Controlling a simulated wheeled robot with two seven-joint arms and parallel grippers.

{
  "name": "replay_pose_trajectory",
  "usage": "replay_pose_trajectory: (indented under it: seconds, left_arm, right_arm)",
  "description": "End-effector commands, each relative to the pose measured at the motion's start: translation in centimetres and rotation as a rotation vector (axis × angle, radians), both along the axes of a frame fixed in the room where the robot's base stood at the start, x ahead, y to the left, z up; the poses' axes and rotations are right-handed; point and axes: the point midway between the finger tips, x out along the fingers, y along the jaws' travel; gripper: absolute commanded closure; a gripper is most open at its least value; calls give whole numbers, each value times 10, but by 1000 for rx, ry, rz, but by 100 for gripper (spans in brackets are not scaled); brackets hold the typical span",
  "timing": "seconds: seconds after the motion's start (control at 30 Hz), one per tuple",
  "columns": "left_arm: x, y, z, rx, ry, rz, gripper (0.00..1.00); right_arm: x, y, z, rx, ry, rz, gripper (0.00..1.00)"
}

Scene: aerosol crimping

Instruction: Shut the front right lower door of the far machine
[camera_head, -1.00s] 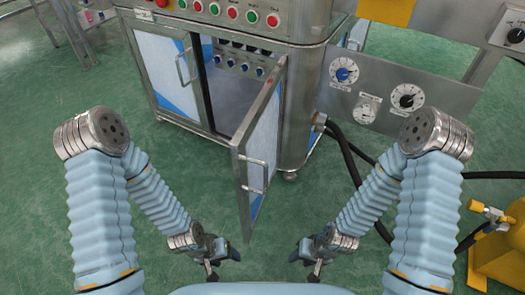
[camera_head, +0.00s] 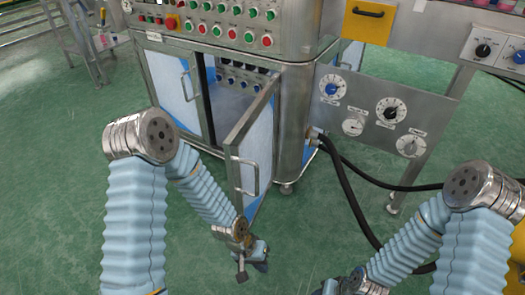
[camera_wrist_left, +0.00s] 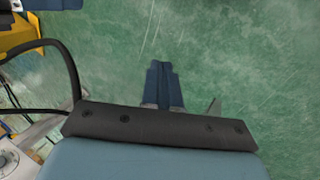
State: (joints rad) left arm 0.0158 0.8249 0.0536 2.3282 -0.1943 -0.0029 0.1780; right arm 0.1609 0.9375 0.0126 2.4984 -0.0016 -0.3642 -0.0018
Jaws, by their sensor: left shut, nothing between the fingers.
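The far machine (camera_head: 292,130) is a steel cabinet with a button panel on top. Its front right lower door (camera_head: 262,140) stands swung open toward me, with a bar handle (camera_head: 250,180) on its face. Through the opening, an inner panel with knobs (camera_head: 238,80) shows. My left gripper (camera_head: 258,262) is shut and empty, low in front of the door's near edge and apart from the handle. It also shows in the left wrist view (camera_wrist_left: 163,75), over bare floor. My right gripper (camera_head: 332,288) is at the bottom edge, partly cut off, and its fingers are unclear.
The left lower door (camera_head: 165,75) is closed. A side panel with dials (camera_head: 375,105) stands right of the cabinet. Black hoses (camera_head: 350,190) run from the cabinet's right side over the floor. Green floor in front is clear.

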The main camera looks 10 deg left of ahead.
Motion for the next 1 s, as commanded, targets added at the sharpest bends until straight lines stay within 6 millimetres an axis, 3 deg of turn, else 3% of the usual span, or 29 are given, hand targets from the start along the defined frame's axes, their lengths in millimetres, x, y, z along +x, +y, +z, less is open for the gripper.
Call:
replay_pose_trajectory:
  seconds: [0.17,0.37,0.47,0.57,0.6,0.7,0.8,0.9,1.0]
  left_arm:
    - [32,-16,35,52,-20,-117,100]
    - [72,-27,99,207,-72,-233,100]
    - [98,-30,153,343,-140,-262,100]
    - [122,-30,233,517,-248,-225,100]
    - [128,-27,269,587,-300,-187,100]
    - [132,-20,348,718,-408,-68,100]
    - [127,-12,395,786,-471,26,100]
    - [125,-7,413,812,-494,72,100]
    - [127,-3,409,819,-494,81,100]
  right_arm:
    - [0,-1,-3,-1,-1,-2,57]
    - [1,-2,-7,-3,-2,-4,57]
    - [1,-3,-9,-4,-3,-6,57]
    - [2,-4,-12,-5,-3,-7,57]
    - [2,-4,-14,-7,-4,-7,57]
    - [2,-5,-16,-8,-4,-9,57]
    - [2,-5,-17,-8,-4,-9,57]
    - [2,-6,-17,-9,-5,-10,57]
    - [2,-6,-18,-9,-5,-10,57]
